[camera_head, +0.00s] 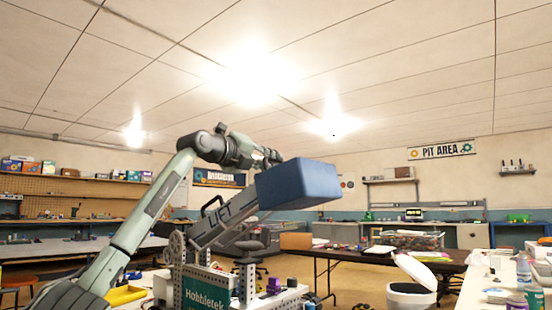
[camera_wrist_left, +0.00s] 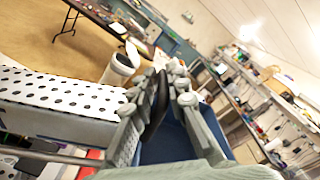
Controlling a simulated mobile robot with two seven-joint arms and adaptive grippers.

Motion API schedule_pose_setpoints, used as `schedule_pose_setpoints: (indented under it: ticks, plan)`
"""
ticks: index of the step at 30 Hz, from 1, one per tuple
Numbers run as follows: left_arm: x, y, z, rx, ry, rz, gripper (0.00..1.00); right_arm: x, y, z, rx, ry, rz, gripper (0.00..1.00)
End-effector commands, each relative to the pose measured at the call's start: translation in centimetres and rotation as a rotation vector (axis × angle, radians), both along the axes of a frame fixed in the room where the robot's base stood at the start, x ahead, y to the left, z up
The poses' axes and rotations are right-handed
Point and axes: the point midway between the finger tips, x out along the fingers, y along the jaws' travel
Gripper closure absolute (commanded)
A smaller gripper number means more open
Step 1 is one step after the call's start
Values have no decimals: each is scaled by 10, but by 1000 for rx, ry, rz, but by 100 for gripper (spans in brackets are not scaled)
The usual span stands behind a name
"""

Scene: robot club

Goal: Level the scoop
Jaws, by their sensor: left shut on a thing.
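The scoop (camera_head: 298,184) is a blue box-like bucket at the upper end of a grey arm marked LIFT (camera_head: 222,213), which rises from a small robot with a green Hobbletek plate (camera_head: 207,291). My left gripper (camera_head: 274,157) is at the scoop's far upper edge, its fingertips partly hidden behind it. In the left wrist view, its fingers (camera_wrist_left: 160,88) are closed around a dark bar, seemingly the scoop's handle, with the blue scoop (camera_wrist_left: 168,145) beyond. The scoop's open side is hidden, so I cannot tell how far it tilts. My right gripper is not in view.
A dark table (camera_head: 345,255) with a clear bin of parts (camera_head: 408,240) stands behind. A white bucket (camera_head: 408,291) is at the lower right, beside a white table (camera_head: 492,287) with bottles. Workbenches line the walls. The air above the scoop is clear.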

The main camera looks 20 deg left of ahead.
Motion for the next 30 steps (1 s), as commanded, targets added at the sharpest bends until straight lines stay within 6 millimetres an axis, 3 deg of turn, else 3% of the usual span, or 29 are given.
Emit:
schedule_pose_setpoints:
  ticks: [9, 26, 27, 30]
  plan:
    - [3, 10, -3, -131, 49, 1, 100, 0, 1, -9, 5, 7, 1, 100]
    - [4, 12, -4, -160, 61, 1, 100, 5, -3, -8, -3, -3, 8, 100]
    - [4, 12, -4, -160, 61, 1, 84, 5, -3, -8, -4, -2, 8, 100]
    - [4, 12, -4, -159, 61, 1, 72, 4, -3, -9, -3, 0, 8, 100]
